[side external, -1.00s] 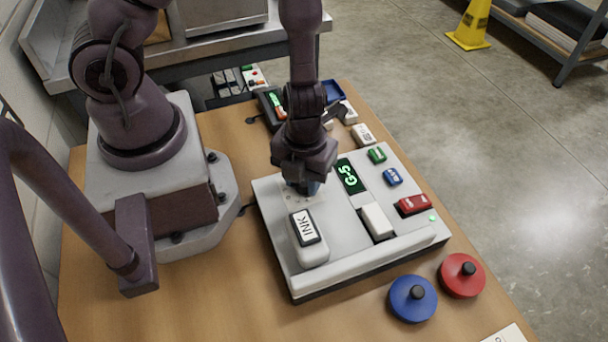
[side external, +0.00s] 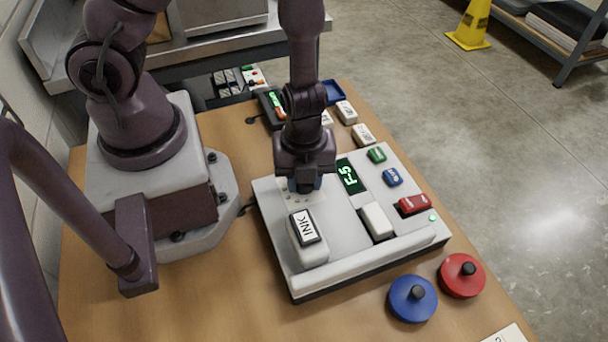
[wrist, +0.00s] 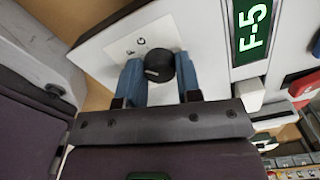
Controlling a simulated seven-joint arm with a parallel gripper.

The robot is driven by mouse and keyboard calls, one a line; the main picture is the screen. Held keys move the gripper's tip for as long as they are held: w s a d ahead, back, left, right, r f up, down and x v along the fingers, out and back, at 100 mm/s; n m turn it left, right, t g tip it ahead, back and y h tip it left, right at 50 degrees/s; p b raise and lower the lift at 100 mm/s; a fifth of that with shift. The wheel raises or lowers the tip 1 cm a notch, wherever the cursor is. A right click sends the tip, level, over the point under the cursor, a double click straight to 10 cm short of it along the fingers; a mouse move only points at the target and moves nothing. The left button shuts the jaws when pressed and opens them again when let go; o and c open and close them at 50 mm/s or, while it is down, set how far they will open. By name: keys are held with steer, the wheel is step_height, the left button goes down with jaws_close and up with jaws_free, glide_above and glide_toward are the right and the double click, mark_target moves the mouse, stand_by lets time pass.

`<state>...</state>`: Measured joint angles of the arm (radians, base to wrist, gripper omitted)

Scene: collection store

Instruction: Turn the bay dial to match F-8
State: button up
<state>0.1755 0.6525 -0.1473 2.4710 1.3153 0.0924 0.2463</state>
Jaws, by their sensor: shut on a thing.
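The bay dial is a black round knob (wrist: 158,66) on a white label plate on the grey console (side external: 272,225). My gripper (wrist: 160,75) is shut on the knob, with a blue finger on each side of it in the wrist view. In the side external view my gripper (side external: 304,184) stands over the console's back left part and hides the knob. The green display (side external: 350,176) beside it reads F-5, and the same reading shows in the wrist view (wrist: 252,30).
A block marked INK (side external: 308,240) stands on the console in front of my gripper. Green (side external: 377,155), blue (side external: 392,177) and red (side external: 414,204) buttons line the right side. Blue (side external: 412,298) and red (side external: 461,275) knobbed discs lie in front on the wooden table.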

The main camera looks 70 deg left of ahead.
stand_by(0.4)
steer(key=o, duration=0.9)
steer(key=shift+r, duration=6.5)
